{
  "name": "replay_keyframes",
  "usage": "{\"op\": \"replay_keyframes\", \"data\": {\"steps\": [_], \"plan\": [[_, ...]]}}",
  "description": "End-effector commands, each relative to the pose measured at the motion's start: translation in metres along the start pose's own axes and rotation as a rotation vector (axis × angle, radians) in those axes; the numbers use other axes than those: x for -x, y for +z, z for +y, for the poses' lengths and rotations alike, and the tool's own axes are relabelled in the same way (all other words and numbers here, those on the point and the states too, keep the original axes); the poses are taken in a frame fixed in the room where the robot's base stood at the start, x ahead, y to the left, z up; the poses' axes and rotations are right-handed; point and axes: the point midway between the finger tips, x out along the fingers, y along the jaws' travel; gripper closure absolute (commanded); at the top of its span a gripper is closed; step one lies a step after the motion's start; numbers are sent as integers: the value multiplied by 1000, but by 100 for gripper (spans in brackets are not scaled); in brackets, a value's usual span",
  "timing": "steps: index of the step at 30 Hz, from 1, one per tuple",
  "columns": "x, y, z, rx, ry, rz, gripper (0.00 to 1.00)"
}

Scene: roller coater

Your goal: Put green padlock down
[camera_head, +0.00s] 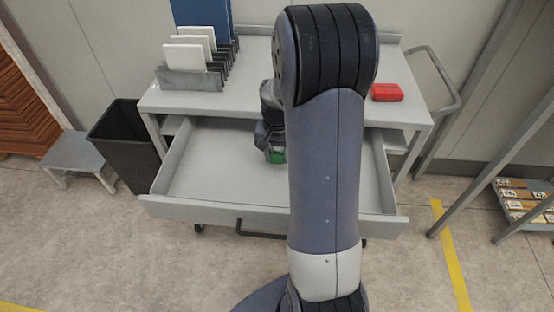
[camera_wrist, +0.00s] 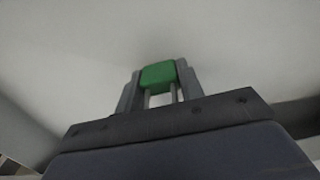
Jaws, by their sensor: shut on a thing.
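The green padlock (camera_wrist: 158,75) is held between the two fingers of my gripper (camera_wrist: 160,88) in the wrist view, its shackle pointing back toward the palm. The padlock is over the back part of the drawer's pale floor. I cannot tell whether it touches the floor. My own arm hides the drawer's middle right part.
The cart top (camera_head: 245,98) carries a rack (camera_head: 190,80) with white plates at left and a red box (camera_head: 386,92) at right. A black bin (camera_head: 125,140) stands left of the cart. The drawer's left half looks empty.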

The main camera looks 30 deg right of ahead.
Motion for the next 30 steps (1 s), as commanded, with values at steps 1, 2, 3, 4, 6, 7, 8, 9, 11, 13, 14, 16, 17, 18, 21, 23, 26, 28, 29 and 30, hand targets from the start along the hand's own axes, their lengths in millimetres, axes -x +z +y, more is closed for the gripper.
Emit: {"op": "replay_keyframes", "data": {"steps": [1, 2, 3, 4, 6, 7, 8, 9, 11, 13, 14, 16, 17, 18, 21, 23, 26, 28, 29, 30], "plan": [[-10, 1, 0, 0, 1, -4, 93], [-15, 1, 0, 0, 1, -5, 93], [-19, 1, 0, 0, 1, -3, 93], [-21, 0, 0, 0, 1, -2, 93], [-23, 0, 0, 1, 0, 0, 93], [-22, 0, 0, 1, 0, 0, 93], [-22, 0, 0, 1, 0, 0, 93], [-22, 0, 0, 1, 0, 0, 93], [-22, 0, 0, 1, 0, 0, 93], [-24, 0, 0, 1, 0, 0, 93], [-25, 0, 0, 1, 0, 0, 93], [-26, 0, 0, 1, 0, 0, 62], [-25, 0, 0, 1, 0, 0, 60], [-25, 0, 0, 1, 0, 0, 57], [-25, 0, 0, 1, 0, 0, 48], [-25, 0, 0, 1, 0, 0, 44], [-25, 0, 0, 1, 0, 0, 42], [-25, 0, 0, 1, 0, 0, 42], [-25, 0, 0, 1, 0, 0, 42], [-25, 0, 0, 1, 0, 0, 42]]}}
